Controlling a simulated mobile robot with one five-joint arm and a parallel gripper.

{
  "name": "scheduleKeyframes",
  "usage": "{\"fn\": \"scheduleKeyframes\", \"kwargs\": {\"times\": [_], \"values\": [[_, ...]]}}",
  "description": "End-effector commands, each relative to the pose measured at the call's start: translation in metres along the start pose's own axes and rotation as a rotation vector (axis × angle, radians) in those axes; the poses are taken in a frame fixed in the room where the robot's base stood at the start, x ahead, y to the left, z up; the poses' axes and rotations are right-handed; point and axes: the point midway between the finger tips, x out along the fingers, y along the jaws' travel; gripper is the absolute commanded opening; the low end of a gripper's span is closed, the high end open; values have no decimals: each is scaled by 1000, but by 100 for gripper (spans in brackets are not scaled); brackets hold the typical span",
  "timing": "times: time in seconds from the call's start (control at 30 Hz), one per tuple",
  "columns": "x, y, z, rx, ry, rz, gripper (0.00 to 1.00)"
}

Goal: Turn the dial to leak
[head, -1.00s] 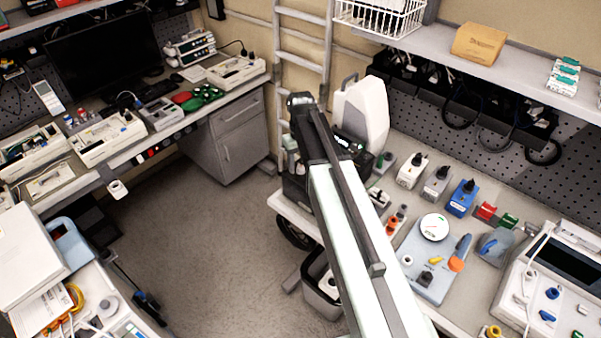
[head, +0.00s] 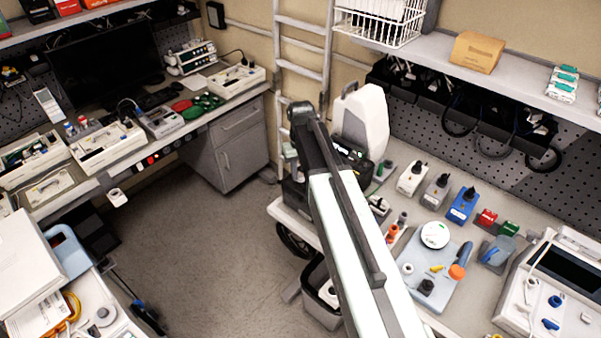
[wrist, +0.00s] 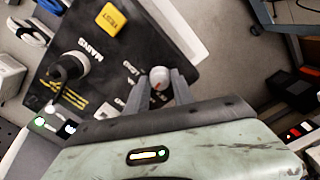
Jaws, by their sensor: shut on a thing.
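The dial (wrist: 160,77) is a small round white knob with a red mark, on a dark panel (wrist: 110,62) in the wrist view. My gripper (wrist: 161,84) is shut on the dial, one finger on each side of it. Small white lettering lies on the panel left of the dial, too blurred to read, so I cannot tell which setting the mark points to. In the head view my arm reaches over the dark device on the bench, and my fingertips and the dial are hidden.
In the head view a white container (head: 362,118) stands beside my arm. A grey board with a round gauge (head: 435,235) lies to the right. Open floor (head: 210,250) is left of the bench.

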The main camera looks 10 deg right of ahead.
Motion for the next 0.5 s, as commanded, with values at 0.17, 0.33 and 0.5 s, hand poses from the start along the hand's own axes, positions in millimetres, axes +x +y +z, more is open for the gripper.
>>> {"fn": "scheduleKeyframes", "kwargs": {"times": [0.17,0.33,0.5], "values": [[0,0,0,140,0,0,0],[0,0,0,287,0,0,0],[0,-1,0,418,0,0,0]]}}
